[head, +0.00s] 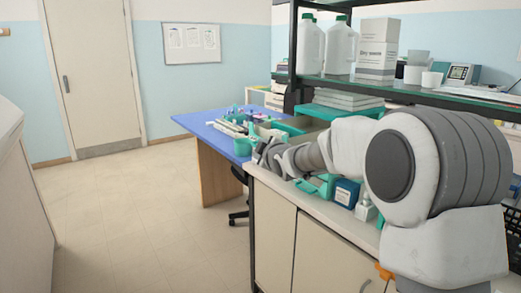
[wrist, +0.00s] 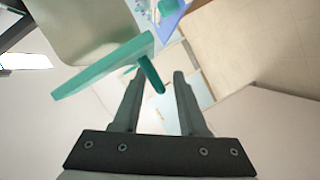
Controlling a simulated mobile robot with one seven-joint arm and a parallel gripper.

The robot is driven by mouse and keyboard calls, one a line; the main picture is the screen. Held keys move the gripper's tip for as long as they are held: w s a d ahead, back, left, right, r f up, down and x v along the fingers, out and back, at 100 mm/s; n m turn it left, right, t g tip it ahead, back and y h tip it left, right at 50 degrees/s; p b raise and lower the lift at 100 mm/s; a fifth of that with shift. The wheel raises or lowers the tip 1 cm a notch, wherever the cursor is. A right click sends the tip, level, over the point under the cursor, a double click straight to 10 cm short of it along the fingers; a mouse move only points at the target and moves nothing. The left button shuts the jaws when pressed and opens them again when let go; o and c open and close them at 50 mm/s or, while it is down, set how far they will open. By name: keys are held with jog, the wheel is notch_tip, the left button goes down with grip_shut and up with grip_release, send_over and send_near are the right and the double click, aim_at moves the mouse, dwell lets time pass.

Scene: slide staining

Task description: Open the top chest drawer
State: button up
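My gripper (head: 262,153) is at the bench's far left end in the head view. In the wrist view my gripper (wrist: 156,74) is open, with two dark fingers apart. A teal panel (wrist: 100,70) with a short teal bar (wrist: 151,76) sticking out lies just beyond the fingers. The bar's end shows in the gap between the fingertips, nearer the left finger; I cannot tell whether they touch. The panel looks like a drawer front with its handle, but I cannot tell which drawer. My arm hides much of this area in the head view.
The bench (head: 345,222) holds a blue-labelled box (head: 345,193) and a small bottle (head: 366,207) beside my arm. A shelf (head: 405,90) with white jugs (head: 341,47) is above. A blue table (head: 205,124) stands beyond. The floor (head: 120,215) at left is clear.

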jog(key=p+v, duration=0.2)
jog(key=v, duration=1.5)
jog(key=shift+s, duration=0.25)
jog(key=shift+d, duration=0.1)
jog(key=s+d+r+m+g+h+p, duration=0.4)
jog(key=s+d+m+h+p, duration=0.4)
jog(key=s, duration=0.5)
jog(key=s+d+f+m+g+y+p, duration=0.1)
jog(key=s+m+g, duration=0.1)
jog(key=s, duration=0.6)
jog(key=s+f+m+g+y+p, duration=0.1)
jog(key=s+m+g+y+p, duration=0.1)
jog(key=s+m, duration=0.3)
jog(key=s+g, duration=0.1)
jog(key=s, duration=0.2)
jog(key=shift+s+d, duration=0.35)
jog(key=shift+s, duration=0.05)
